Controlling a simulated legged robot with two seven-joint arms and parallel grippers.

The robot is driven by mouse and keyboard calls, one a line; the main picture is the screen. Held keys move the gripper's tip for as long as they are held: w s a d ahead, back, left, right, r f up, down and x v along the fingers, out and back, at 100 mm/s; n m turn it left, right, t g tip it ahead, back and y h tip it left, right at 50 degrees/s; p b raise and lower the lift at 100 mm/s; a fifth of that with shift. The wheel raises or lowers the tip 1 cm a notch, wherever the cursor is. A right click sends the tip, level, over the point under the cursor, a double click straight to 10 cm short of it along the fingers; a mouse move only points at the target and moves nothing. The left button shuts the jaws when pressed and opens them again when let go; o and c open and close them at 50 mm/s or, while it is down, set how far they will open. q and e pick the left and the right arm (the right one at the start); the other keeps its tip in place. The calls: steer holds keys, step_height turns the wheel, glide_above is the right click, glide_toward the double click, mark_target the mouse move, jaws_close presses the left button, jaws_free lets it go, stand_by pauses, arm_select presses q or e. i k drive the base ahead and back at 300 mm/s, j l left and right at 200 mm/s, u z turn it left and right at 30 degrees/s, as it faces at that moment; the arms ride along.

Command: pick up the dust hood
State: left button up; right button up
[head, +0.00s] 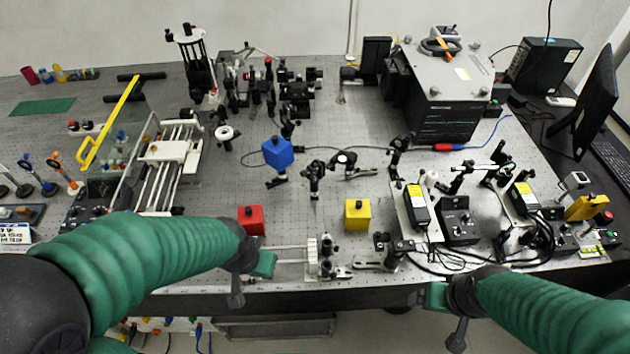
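A clear box-like cover with a yellow bar handle (108,122) stands at the left of the bench; it looks like the dust hood, though its see-through walls are hard to make out. My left gripper (252,276) is over the front edge of the bench, right of the cover and well apart from it. My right gripper (444,312) is at the front edge, farther right, far from the cover. Nothing shows held in either gripper. The finger gap of both is unclear from this angle.
White rails (170,150) stand just right of the cover. A red cube (251,220), a blue cube (278,153) and a yellow cube (357,214) are mid-bench. Optic mounts crowd the centre and right. A large grey box (445,95) stands at the back, a monitor (585,100) far right.

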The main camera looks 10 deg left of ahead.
mark_target(357, 213)
steer(key=i+l+u, duration=0.2)
steer(key=u, duration=0.15)
steer(key=i+l+u, duration=0.15)
steer(key=l+u, duration=0.2)
steer(key=i+l+u, duration=0.1)
steer(key=u, duration=0.25)
steer(key=l, duration=0.1)
